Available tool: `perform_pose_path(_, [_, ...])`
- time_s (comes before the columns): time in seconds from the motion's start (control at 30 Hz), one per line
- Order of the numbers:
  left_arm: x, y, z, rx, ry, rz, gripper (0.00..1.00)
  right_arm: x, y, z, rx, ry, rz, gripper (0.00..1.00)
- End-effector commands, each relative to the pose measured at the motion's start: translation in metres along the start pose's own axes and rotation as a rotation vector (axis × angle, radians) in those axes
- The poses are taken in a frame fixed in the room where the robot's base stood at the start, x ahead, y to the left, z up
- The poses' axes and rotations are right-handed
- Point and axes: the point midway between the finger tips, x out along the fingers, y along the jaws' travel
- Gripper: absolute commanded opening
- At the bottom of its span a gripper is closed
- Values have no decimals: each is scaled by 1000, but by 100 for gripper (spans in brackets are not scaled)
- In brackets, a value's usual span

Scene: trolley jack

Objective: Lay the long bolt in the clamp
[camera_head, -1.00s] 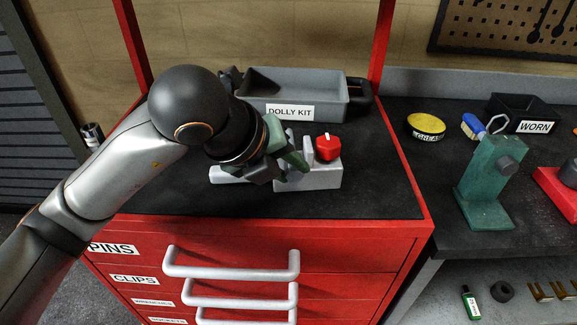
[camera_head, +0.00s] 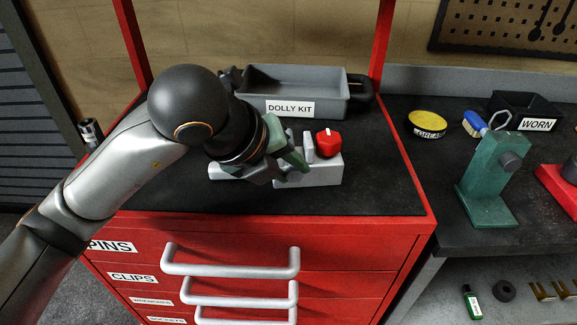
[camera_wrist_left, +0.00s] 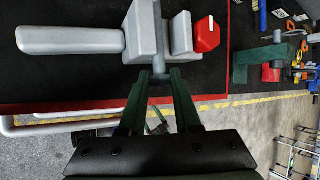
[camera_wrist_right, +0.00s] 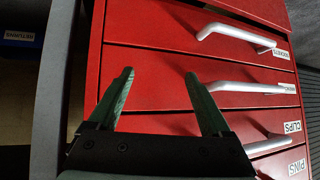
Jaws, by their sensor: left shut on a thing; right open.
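The clamp (camera_head: 322,173) is a light grey block with a red knob (camera_head: 329,144), on the black top of the red cabinet. It also shows in the left wrist view (camera_wrist_left: 145,36), with its red knob at the right. My left gripper (camera_head: 297,166) is at the clamp, just left of the knob. Its fingers are shut on the long bolt (camera_wrist_left: 159,72), a grey rod in the left wrist view that runs up into the gap between the clamp's grey blocks. I cannot tell whether it rests on the clamp's bottom. My right gripper (camera_wrist_right: 160,78) is open and empty, before red drawers.
A grey DOLLY KIT tray (camera_head: 305,88) stands behind the clamp. On the bench to the right are a yellow tin (camera_head: 427,123), a blue brush (camera_head: 474,123), a black WORN bin (camera_head: 525,112) and a green stand (camera_head: 489,180). The cabinet top right of the clamp is clear.

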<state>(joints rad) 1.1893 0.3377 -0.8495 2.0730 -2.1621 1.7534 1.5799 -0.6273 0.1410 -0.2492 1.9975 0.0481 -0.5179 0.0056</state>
Motion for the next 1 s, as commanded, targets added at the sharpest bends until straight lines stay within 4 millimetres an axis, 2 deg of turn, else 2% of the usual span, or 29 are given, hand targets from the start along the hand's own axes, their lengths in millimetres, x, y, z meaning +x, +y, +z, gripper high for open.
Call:
perform_pose_path(0.03, [0,0,0,0,-2,-2,0,1,0,3,0,-3,0,83])
perform_pose_path(0.07, [0,0,0,0,-2,-2,33,0,0,3,1,-4,0,83])
perform_pose_path(0.37, [0,0,0,0,0,-1,66,-1,0,7,3,-12,0,83])
perform_pose_path(0.7, [0,0,0,0,1,1,66,-1,-1,6,2,-15,-2,83])
perform_pose_path(0.87, [-27,0,1,2,-4,-2,66,-2,-2,-2,-1,-4,-4,83])
perform_pose_path(1.0, [-59,-1,1,2,-5,-3,66,-2,-1,-7,-3,5,-4,83])
